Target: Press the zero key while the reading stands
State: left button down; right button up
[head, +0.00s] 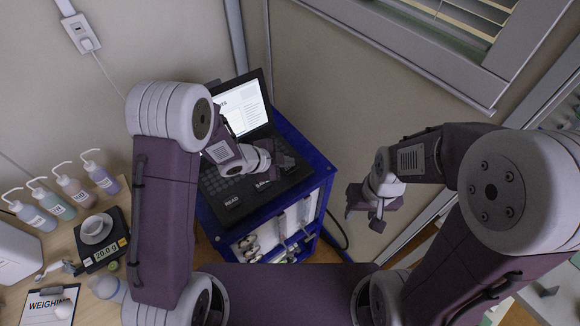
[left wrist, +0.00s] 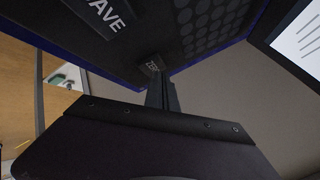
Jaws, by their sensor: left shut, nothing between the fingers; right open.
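The soil analyser (head: 215,190) is a dark laptop-like unit with a raised, lit screen (head: 243,108), partly hidden by my left arm. Its front strip carries a READ key (head: 231,202) and a SAVE key (head: 264,184). The zero key (left wrist: 153,66) shows in the left wrist view, partly covered by the fingertips; in the head view my gripper hides it. My left gripper (head: 284,162) is shut and empty, its fingertips (left wrist: 160,88) at the zero key. I cannot tell whether they touch it. My right gripper (head: 364,212) is open and empty, right of the cart.
The analyser stands on a blue cart (head: 322,170) with tools on its front. A wooden table (head: 63,243) at left holds a scale (head: 107,249) with a cup, several pump bottles (head: 57,203) and a WEIGHING clipboard (head: 50,303). A wall and window frame lie behind.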

aim_at(287, 169)
pick_arm(q)
jog(key=shift+f+b, duration=0.45)
jog(key=shift+f, duration=0.1)
dwell(0.4)
jog(key=shift+r, duration=0.1)
jog(key=shift+r+p, duration=0.85)
jog(key=shift+p, duration=0.1)
jog(key=shift+r, duration=0.1)
notch_tip(287, 169, up, 5)
jog(key=p, duration=0.5)
dwell(0.5)
